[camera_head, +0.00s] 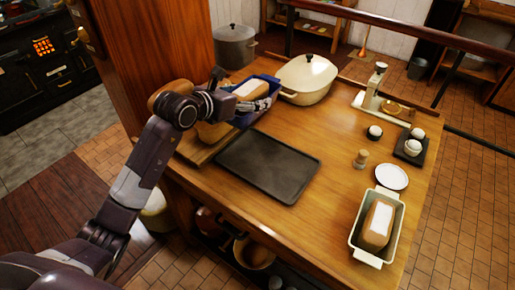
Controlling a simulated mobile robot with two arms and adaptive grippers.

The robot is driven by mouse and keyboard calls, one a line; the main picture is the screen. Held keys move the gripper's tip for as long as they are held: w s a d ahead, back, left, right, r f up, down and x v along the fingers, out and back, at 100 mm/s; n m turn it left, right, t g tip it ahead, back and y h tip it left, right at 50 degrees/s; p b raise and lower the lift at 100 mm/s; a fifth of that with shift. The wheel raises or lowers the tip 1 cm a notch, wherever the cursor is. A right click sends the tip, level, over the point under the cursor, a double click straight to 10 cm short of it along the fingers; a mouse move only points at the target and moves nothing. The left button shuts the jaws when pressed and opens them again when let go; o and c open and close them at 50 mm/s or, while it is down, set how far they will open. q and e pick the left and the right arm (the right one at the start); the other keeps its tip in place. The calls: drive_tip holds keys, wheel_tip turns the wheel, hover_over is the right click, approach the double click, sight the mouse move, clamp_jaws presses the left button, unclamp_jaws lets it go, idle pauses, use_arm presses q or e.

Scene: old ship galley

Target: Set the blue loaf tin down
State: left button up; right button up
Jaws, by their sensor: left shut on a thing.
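The blue loaf tin (247,119) is at the back left of the wooden table, with a loaf showing in it. My left gripper (221,85) is shut on the tin's left end. I cannot tell whether the tin touches anything below. My right gripper is not in view.
A dark baking tray (267,166) lies in front of the tin. A cream lidded pot (307,78) stands just right of it. A cream loaf dish (377,229) with a loaf is at the front right. The table's middle right (325,125) is clear.

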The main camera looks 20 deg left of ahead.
use_arm(q)
drive_tip(key=shift+f+p, duration=0.85)
drive_tip(key=shift+f, duration=7.8)
drive_tip(key=shift+f, duration=0.15)
drive_tip(key=o, duration=1.1)
drive_tip(key=shift+f, duration=0.15)
drive_tip(key=shift+c, duration=0.2)
drive_tip(key=shift+s, duration=0.1)
